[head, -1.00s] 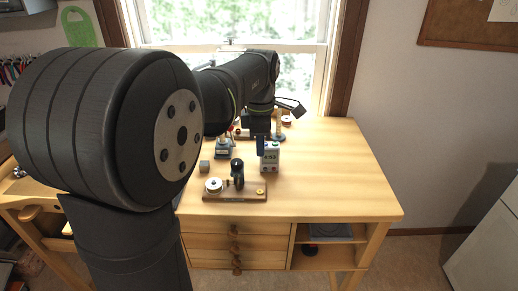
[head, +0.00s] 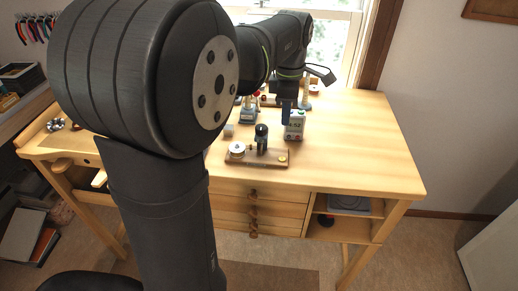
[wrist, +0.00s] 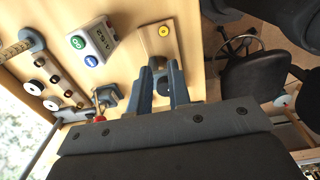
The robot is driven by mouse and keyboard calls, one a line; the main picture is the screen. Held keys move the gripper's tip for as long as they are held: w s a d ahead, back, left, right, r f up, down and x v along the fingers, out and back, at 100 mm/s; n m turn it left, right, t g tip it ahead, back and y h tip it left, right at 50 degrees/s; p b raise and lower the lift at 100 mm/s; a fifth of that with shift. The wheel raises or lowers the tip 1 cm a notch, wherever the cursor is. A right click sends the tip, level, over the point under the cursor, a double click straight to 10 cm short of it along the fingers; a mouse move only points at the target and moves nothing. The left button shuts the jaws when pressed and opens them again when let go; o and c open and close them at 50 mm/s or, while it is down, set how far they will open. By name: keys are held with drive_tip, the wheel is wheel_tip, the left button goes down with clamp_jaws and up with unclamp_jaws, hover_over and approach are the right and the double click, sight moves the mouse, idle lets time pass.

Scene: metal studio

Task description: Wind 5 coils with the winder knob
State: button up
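The coil winder (head: 282,162) is a wooden base board near the desk's front edge. It carries a white spool (head: 237,149) at the left, a dark upright post with the winder knob (head: 262,132) in the middle and a yellow button (head: 282,158) at the right. My gripper (head: 287,122) is above the desk, behind the winder and beside the counter box. In the wrist view, my gripper (wrist: 163,84) has two blue-grey fingers spread apart, with the winder's dark post in line between them; I see no grip on it. The spool is hidden there.
A pale counter box (head: 295,127) with a lit display stands right behind the winder. It shows green and blue buttons in the wrist view (wrist: 94,43). The desk's right side is clear.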

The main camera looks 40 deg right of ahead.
drive_tip(key=o, duration=0.6)
drive_tip(key=w, duration=0.1)
drive_tip(key=w+m, duration=0.1)
drive_tip(key=w+t, duration=0.1)
drive_tip(key=shift+f+m+h, duration=0.3)
drive_tip(key=shift+o, duration=0.2)
drive_tip(key=w+a+m+t+h, duration=0.2)
drive_tip(key=w+m+t+h, duration=0.2)
drive_tip(key=w+m, duration=0.8)
drive_tip(key=w+a+m+t+h, duration=0.2)
drive_tip(key=w+m+t+h, duration=0.25)
drive_tip(key=w+m, duration=0.75)
drive_tip(key=n+g+h, duration=0.9)
drive_tip(key=n+g, duration=0.4)
drive_tip(key=n, duration=2)
approach(261, 127)
drive_tip(key=shift+t+y, duration=0.25)
drive_tip(key=d, duration=0.3)
drive_tip(key=s+d, duration=0.1)
drive_tip(key=d, duration=0.2)
drive_tip(key=s+d, duration=0.1)
drive_tip(key=d, duration=0.3)
drive_tip(key=shift+f, duration=0.1)
